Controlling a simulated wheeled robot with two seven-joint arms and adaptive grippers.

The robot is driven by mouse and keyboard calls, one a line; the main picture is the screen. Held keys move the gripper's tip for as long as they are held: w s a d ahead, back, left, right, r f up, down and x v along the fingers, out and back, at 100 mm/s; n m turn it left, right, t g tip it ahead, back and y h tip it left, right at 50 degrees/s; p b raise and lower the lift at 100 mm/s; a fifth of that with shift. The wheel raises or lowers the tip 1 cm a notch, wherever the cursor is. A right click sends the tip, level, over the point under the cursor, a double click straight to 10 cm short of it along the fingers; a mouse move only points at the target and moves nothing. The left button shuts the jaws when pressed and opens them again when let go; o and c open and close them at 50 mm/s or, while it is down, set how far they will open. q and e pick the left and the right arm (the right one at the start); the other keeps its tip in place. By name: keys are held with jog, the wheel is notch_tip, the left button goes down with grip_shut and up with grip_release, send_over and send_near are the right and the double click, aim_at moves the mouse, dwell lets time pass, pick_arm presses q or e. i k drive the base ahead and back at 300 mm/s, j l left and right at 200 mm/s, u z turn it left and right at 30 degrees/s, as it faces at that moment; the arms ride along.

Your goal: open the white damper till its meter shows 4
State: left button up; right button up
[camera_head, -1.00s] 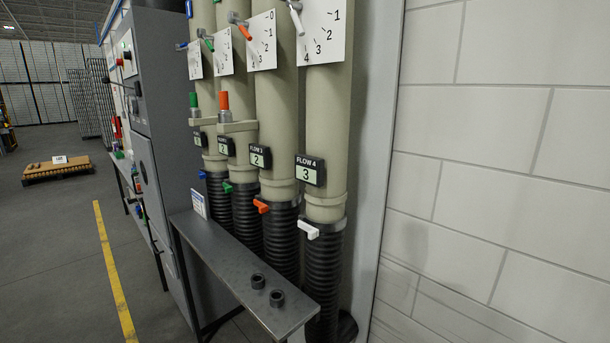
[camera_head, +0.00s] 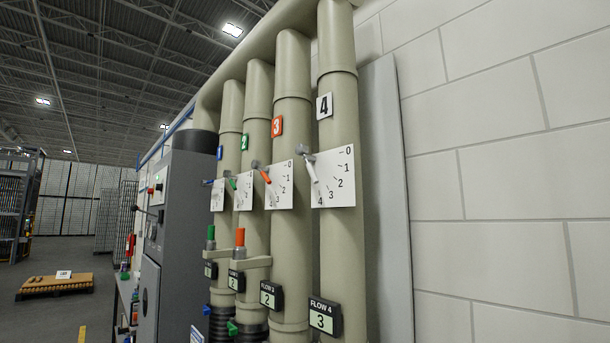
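The FLOW 4 meter (camera_head: 324,316) lower on the same pipe shows 3. Neither of my grippers is in view.
Pipes with orange (camera_head: 262,172), green and blue levers stand left of it; the FLOW 3 meter (camera_head: 271,295) shows 2. A grey cabinet (camera_head: 185,230) stands further left. A white block wall (camera_head: 500,170) is on the right.

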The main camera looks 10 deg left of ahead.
aim_at(301, 150)
jog(key=i+l+u, duration=0.1)
jog(key=u, duration=0.25)
jog(key=i+l+u, duration=0.1)
jog(key=u, duration=0.25)
jog(key=l+u, duration=0.2)
jog(key=u, duration=0.15)
